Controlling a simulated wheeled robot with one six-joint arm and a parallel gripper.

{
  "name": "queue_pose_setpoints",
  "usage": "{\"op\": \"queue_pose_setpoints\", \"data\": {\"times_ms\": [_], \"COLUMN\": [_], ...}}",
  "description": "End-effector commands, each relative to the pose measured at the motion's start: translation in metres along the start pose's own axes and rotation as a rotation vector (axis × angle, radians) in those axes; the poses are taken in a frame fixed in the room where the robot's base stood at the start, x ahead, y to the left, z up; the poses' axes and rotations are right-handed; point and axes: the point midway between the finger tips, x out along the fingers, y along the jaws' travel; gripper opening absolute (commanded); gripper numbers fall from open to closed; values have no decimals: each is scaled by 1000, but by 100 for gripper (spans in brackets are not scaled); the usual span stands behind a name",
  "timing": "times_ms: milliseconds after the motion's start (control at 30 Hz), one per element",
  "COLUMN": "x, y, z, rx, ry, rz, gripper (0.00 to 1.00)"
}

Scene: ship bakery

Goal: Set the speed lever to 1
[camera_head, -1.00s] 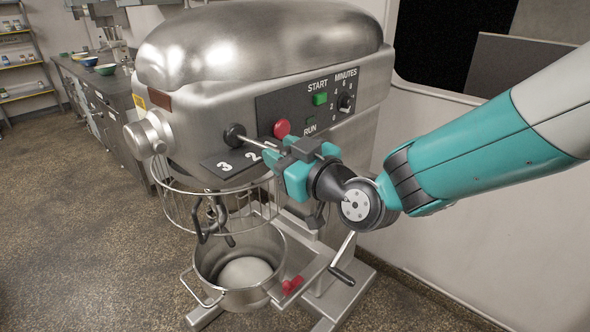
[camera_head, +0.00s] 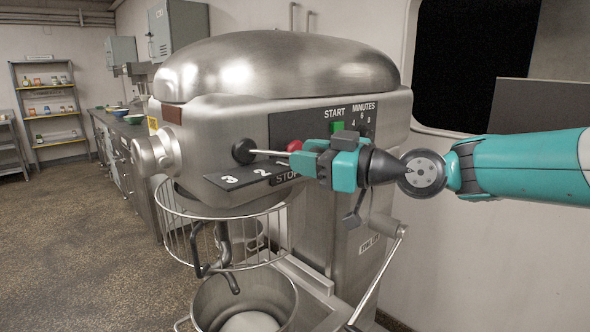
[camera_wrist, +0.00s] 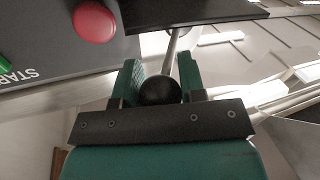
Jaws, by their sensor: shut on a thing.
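The speed lever is a thin metal rod (camera_head: 268,152) running right from a black round hub (camera_head: 243,150) on the mixer's front. My gripper (camera_head: 312,160) is shut at the rod's right end. In the wrist view the lever's black ball knob (camera_wrist: 160,90) sits between the fingers of my gripper (camera_wrist: 160,78), and the rod (camera_wrist: 171,50) runs up from it. A dark number plate (camera_head: 245,176) below the lever shows 3 and 2. I cannot make out a 1; my gripper hides part of that side.
A red button (camera_head: 294,146) and green START button (camera_head: 337,127) are close by my gripper. Below hang a wire guard (camera_head: 195,235) and dough hook (camera_head: 225,245) over a steel bowl (camera_head: 210,300). A crank handle (camera_head: 385,265) stands at lower right. The floor at left is open.

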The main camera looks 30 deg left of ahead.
Motion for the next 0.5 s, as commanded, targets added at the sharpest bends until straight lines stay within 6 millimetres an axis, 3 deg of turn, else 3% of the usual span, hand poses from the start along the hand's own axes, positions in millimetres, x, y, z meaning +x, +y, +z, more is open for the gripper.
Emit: {"op": "queue_pose_setpoints", "data": {"times_ms": [500], "x": [-6], "y": [8], "z": [0], "rx": [-1], "ry": [4], "rz": [-8], "gripper": [0]}}
